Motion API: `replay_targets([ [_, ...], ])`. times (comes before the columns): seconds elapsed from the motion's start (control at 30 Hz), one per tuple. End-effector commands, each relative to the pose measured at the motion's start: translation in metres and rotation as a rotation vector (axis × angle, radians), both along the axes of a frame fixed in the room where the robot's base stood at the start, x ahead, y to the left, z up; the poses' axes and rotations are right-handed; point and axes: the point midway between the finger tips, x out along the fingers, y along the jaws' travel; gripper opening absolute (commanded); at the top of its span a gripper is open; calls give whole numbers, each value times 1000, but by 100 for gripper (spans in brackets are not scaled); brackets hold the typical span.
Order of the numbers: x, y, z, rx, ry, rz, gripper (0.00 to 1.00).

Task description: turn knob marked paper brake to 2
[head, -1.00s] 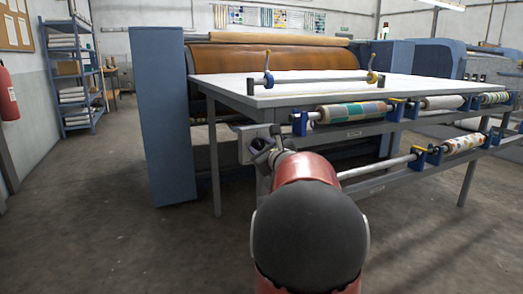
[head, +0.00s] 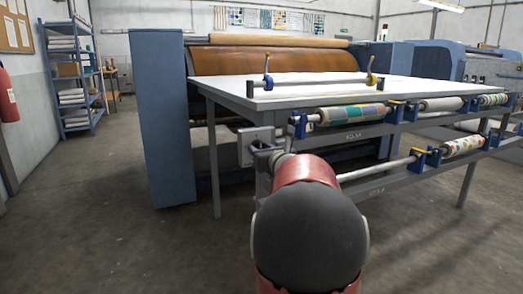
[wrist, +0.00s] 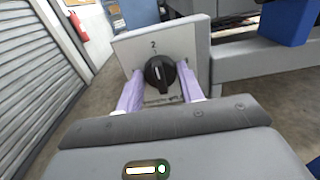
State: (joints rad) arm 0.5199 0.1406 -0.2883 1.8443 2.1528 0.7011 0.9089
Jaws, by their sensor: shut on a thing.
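The knob (wrist: 160,74) is black and round with a white pointer line, on a grey-white plate (wrist: 195,40) in the wrist view. A 2 is printed on the plate above it, and the pointer line points up roughly towards it. Other marks near the knob are too small to read, and the name paper brake is not legible. My gripper (wrist: 160,82) has its two lavender fingers on either side of the knob, shut on it.
The white-topped table (head: 300,95) carries a bar on two stands. Patterned rolls in blue holders (head: 350,112) line its front rails, close to the right of my arm. A blue cabinet (head: 160,120) stands left. The floor at the left is open.

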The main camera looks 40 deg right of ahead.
Motion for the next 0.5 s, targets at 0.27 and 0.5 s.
replay_targets([
  [0.27, 0, 0, -1, 0, 2, 0, 15],
  [0.5, 0, 0, -1, -1, 1, 0, 58],
])
